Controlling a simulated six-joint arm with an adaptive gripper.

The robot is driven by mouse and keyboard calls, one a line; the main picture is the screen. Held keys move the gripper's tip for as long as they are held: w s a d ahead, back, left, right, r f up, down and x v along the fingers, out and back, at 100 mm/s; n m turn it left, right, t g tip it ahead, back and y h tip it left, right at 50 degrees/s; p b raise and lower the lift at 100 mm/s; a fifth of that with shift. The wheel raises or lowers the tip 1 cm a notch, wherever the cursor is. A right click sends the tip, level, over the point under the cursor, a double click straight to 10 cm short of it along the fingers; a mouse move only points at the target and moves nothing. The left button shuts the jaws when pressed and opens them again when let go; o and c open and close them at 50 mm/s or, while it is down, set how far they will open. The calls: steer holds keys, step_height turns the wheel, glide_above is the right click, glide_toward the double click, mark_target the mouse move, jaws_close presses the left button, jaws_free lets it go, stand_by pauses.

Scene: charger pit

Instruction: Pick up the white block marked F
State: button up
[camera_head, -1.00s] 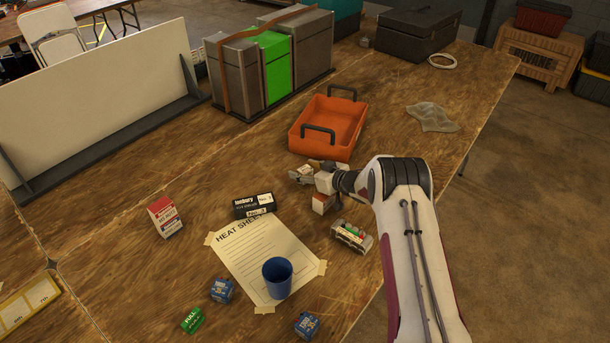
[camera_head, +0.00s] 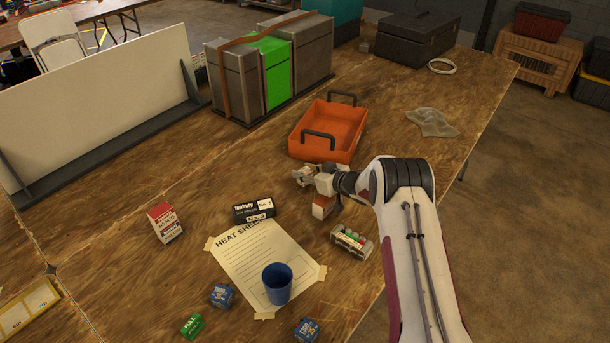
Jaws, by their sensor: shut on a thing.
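My gripper (camera_head: 305,175) is at the centre, low over the table, in front of the orange tray (camera_head: 306,147). Its fingers are shut on a small pale block (camera_head: 307,170), mostly covered by the fingers. I cannot read any letter on the block. A small box with a white and a reddish-brown face (camera_head: 321,208) shows just below my wrist; I cannot read a mark on it either.
A black box (camera_head: 254,210) lies at the heat sheet (camera_head: 252,262), with a blue cup (camera_head: 277,283) on the sheet. A red and white box (camera_head: 165,222) stands left. A small rack (camera_head: 351,241) lies near my arm. Bare wood is free left of my gripper.

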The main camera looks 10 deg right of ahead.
mark_target(305, 171)
steer(key=shift+r, duration=4.2)
